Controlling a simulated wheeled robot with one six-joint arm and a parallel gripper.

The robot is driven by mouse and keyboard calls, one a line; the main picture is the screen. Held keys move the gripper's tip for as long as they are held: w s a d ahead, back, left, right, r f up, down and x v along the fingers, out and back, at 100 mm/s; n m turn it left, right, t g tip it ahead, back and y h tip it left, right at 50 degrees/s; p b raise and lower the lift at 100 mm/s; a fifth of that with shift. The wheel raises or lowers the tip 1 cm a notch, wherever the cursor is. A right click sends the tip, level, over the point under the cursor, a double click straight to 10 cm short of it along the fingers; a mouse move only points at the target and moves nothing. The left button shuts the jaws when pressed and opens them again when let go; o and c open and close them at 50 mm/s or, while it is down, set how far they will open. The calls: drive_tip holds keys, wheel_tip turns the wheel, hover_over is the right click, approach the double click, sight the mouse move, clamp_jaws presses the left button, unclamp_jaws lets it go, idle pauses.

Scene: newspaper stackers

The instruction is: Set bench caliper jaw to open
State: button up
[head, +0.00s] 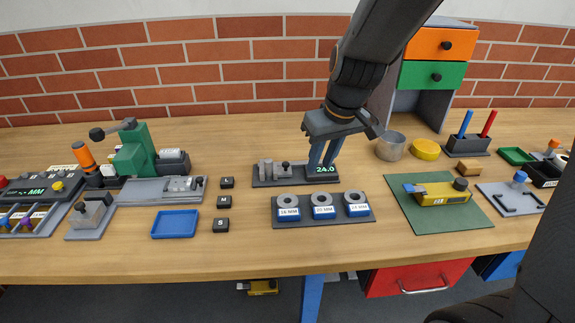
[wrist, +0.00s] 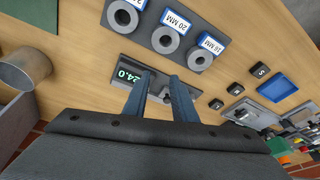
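The bench caliper (head: 262,181) is a dark flat base with grey jaws (head: 268,169) at its left and a display reading 24.0 (head: 325,169) at its right. A small dark knob tops the sliding jaw (head: 286,168). My gripper (head: 320,164) points down over the display end, its blue-grey fingers right of the sliding jaw. In the wrist view my gripper (wrist: 162,80) shows two fingers apart, with no object clearly held between them. They cover part of the caliper (wrist: 118,62) and its jaws; contact cannot be told.
A dark tray (head: 325,222) with three ring gauges stands in front of the caliper. Small L, M and S blocks (head: 227,183) lie to its left. A metal cup (head: 391,147) and yellow ring (head: 426,149) stand to the right. A green mat (head: 410,220) holds a yellow tool.

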sight(286, 163)
drive_tip(key=w+a+r+n+y+b, duration=0.1)
drive_tip(key=w+a+n, duration=0.1)
drive_tip(key=w+a, duration=0.4)
drive_tip(key=shift+n+t, duration=0.3)
drive_tip(key=shift+t, duration=0.2)
drive_tip(key=shift+w+d+p+x, duration=0.1)
drive_tip(key=shift+w+x, duration=0.05)
drive_tip(key=shift+x, duration=1.1)
drive_tip(key=shift+w+d+p+x, duration=0.1)
drive_tip(key=shift+p+x, duration=0.05)
drive_tip(key=shift+x, duration=1.1)
drive_tip(key=shift+w+d+p+x, duration=0.1)
drive_tip(key=shift+w+x, duration=0.05)
drive_tip(key=shift+x, duration=1.1)
drive_tip(key=shift+r, duration=0.1)
clamp_jaws()
